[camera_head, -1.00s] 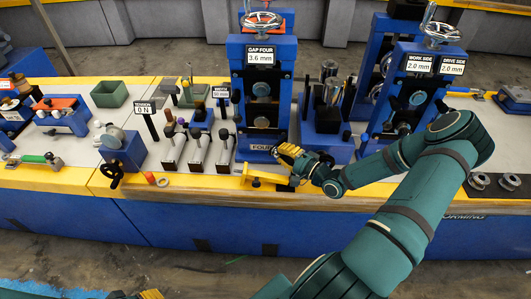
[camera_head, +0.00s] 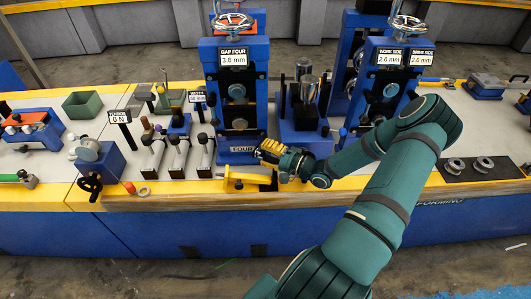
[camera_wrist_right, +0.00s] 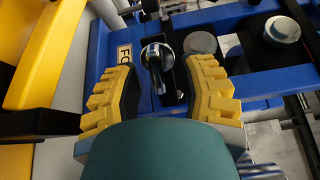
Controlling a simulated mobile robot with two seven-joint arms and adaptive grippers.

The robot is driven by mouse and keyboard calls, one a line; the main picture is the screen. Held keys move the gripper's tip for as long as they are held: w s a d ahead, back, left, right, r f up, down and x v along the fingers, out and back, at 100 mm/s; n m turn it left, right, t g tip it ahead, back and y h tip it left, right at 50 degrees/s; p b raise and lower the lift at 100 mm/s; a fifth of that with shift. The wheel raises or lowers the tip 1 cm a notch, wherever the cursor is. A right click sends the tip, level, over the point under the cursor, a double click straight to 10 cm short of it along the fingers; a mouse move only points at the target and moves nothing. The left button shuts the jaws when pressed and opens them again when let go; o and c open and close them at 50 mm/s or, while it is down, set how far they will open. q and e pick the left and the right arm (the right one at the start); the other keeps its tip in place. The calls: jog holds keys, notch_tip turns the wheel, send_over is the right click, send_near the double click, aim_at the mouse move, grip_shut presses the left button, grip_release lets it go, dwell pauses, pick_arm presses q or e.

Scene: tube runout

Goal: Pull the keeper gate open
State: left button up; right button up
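My right gripper (camera_head: 268,151) is at the foot of the blue stand labelled GAP FOUR (camera_head: 234,100), beside its FOUR plate (camera_head: 242,149). In the right wrist view my gripper (camera_wrist_right: 163,75) is open, with a yellow finger on each side of a shiny round-ended metal handle (camera_wrist_right: 157,55) in a dark slot. I cannot tell whether the fingers touch it. A yellow bracket-like part (camera_head: 247,179) sits at the front edge below the stand; a yellow bar shows at left in the wrist view (camera_wrist_right: 40,65). Which part is the keeper gate is unclear. My left gripper is out of view.
Several black-handled clamps (camera_head: 178,155) stand left of the stand. A blue block with metal cylinders (camera_head: 303,125) stands close to its right. The WORK SIDE stand (camera_head: 388,90) is farther right.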

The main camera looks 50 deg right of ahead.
jog(key=shift+s, duration=0.15)
jog(key=v, duration=1.1)
jog(key=shift+s+d, duration=0.2)
jog(key=shift+s, duration=0.2)
